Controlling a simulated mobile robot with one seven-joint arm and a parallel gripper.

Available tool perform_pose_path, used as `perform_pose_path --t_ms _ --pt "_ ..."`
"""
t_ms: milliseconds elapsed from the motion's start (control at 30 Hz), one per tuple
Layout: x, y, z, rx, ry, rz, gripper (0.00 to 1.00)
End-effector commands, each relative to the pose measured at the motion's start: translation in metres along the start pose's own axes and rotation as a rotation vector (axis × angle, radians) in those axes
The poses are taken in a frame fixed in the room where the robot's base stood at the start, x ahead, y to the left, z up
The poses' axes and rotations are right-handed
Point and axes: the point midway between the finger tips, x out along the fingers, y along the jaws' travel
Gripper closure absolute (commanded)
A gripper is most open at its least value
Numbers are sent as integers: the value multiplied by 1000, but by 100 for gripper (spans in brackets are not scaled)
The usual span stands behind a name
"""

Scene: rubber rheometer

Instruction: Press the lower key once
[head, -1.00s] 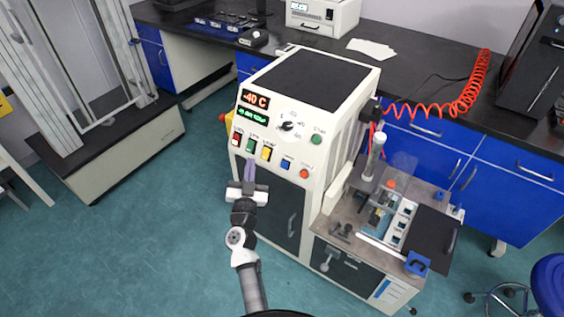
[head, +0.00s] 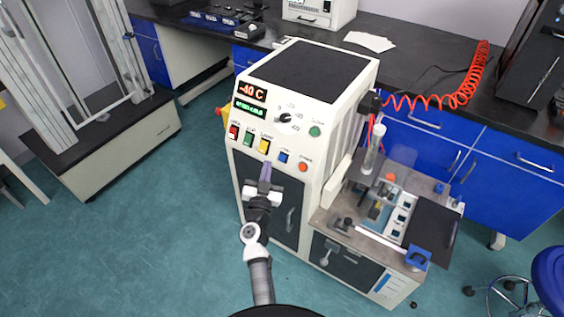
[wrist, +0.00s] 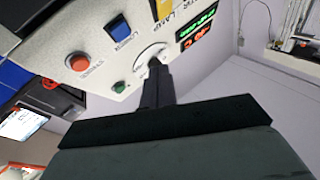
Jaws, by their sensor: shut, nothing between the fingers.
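The panel of the white machine carries a row of coloured keys: red (head: 233,132), green (head: 248,138), yellow (head: 265,146) and blue (head: 283,156). The blue key also shows in the wrist view (wrist: 118,27). The label by the yellow key seems to read LAMP; the others are too small to read surely, so I cannot tell for certain which is the lower key. My gripper (head: 266,168) is shut and empty, its tips just below the yellow key in the head view. In the wrist view its fingers cover part of the dial; contact cannot be seen.
A round orange button (head: 303,167), a green button (head: 314,131) and a dial (head: 284,119) sit near the keys. A lit display (head: 252,91) is above. A bench with a clear tube (head: 373,146) stands to the right.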

Motion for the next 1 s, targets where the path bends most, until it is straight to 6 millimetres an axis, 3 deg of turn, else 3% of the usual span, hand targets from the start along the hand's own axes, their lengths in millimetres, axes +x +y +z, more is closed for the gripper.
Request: perform_pose_path --t_ms 100,433,1000 --pt "12 11 15 1 2 0 100" --pt "38 28 29 0 1 0 100" --pt "42 30 30 0 0 -1 100"
